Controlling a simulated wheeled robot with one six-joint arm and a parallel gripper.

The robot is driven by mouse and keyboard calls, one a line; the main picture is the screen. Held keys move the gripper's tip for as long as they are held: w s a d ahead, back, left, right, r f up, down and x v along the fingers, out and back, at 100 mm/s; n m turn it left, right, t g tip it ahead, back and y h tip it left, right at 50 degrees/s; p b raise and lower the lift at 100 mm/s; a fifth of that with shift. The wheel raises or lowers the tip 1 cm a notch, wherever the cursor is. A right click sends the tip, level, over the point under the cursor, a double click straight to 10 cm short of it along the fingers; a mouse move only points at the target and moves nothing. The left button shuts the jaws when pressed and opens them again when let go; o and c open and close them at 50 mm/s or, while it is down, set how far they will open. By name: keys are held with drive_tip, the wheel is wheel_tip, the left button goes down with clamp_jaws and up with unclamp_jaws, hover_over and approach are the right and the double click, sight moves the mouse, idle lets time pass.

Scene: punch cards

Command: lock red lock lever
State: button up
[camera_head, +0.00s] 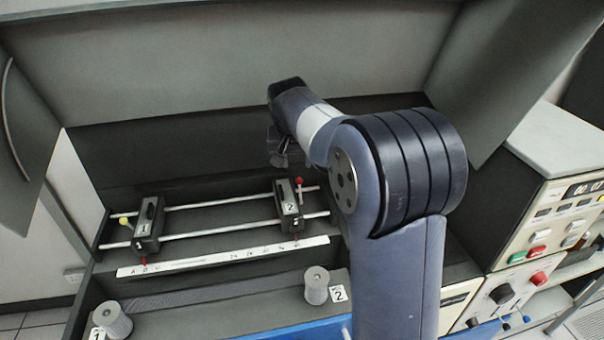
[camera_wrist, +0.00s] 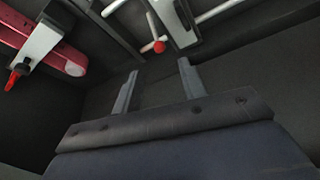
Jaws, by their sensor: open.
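The red lock lever (camera_head: 299,182) is a small red ball on a short stem, at the back of the black slider block marked 2 (camera_head: 289,206). In the wrist view the red ball (camera_wrist: 159,47) sits just beyond my fingertips, roughly in line with the gap between them. My gripper (camera_head: 281,158) is above and behind block 2, partly dark against the back panel. In the wrist view my gripper (camera_wrist: 157,75) shows two spread fingers with nothing between them. The ball looks apart from both fingers.
A similar block marked 1 (camera_head: 147,226) with a yellow ball (camera_head: 124,221) sits left on the same rails (camera_head: 225,201). A white scale strip (camera_head: 210,258) and two grey spools (camera_head: 316,286) lie in front. A dark panel stands behind. A control panel (camera_head: 545,225) is at right.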

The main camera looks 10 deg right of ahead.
sight(299, 179)
drive_tip(key=p+x, duration=0.2)
drive_tip(key=x, duration=0.7)
drive_tip(key=shift+s, duration=0.1)
clamp_jaws()
idle(0.4)
